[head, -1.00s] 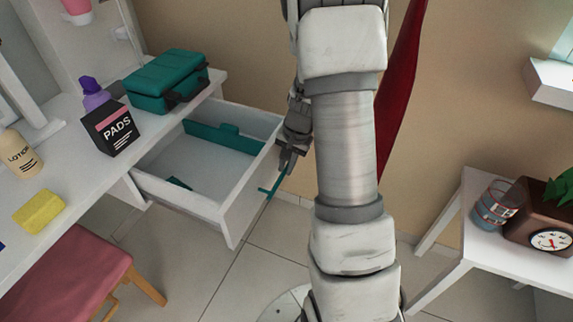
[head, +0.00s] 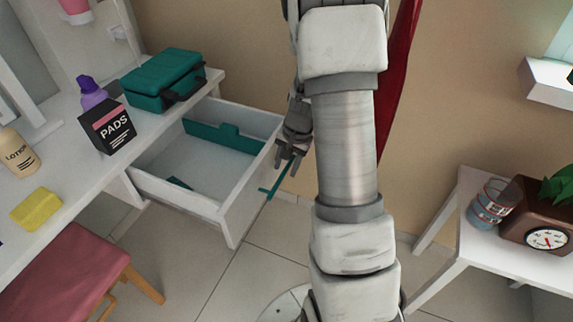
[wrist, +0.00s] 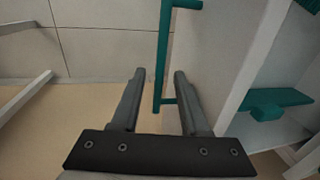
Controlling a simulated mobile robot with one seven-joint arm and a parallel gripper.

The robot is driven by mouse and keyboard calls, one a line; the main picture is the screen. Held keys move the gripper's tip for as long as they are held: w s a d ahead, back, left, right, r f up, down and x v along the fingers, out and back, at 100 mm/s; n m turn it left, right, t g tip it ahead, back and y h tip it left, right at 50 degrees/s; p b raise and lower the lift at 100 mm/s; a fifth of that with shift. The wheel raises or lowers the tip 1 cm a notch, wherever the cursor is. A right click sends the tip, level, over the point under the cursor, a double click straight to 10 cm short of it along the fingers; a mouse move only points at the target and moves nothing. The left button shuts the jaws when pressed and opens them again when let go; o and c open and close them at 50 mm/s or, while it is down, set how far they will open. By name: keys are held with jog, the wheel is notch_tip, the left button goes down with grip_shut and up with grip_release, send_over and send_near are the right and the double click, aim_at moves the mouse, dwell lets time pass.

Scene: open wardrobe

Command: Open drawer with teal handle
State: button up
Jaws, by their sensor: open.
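The white drawer (head: 178,201) stands pulled out from the white table, and its inside shows. Its teal bar handle (head: 271,190) is on the front face. My gripper (head: 289,167) is at the drawer front by the handle's far end. In the wrist view my gripper (wrist: 156,75) is open, and the teal handle (wrist: 163,50) runs between its two fingers without either finger visibly closed on it. The drawer front (wrist: 225,45) is to the right of the fingers in that view. Teal pieces (head: 222,137) lie inside the drawer.
On the table (head: 75,165) are a teal case (head: 165,78), a PADS box (head: 107,127), a purple bottle (head: 92,93), lotion (head: 18,152) and a yellow sponge (head: 36,208). A pink-seated stool (head: 68,272) stands below. A side table (head: 460,238) is at right. Floor before the drawer is clear.

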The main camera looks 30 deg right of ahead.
notch_tip(320, 180, up, 17)
jog(key=s+d+p, duration=0.2)
jog(key=p, duration=0.4)
jog(key=shift+s, duration=0.4)
jog(key=s+a+r+n+t+h, duration=0.1)
jog(key=s+a+r+n+t, duration=0.3)
jog(key=s+a+r+n, duration=0.9)
jog(key=s+a+r+m+p, duration=0.1)
jog(key=r+p, duration=0.8)
jog(key=s+a+r+m+p, duration=0.1)
jog(key=s+a+r+p, duration=0.1)
jog(key=r+p, duration=0.6)
notch_tip(320, 180, up, 2)
jog(key=shift+s+r+m+p, duration=0.1)
jog(key=shift+s+m+p, duration=0.15)
jog(key=shift+m+p, duration=0.1)
dwell(0.7)
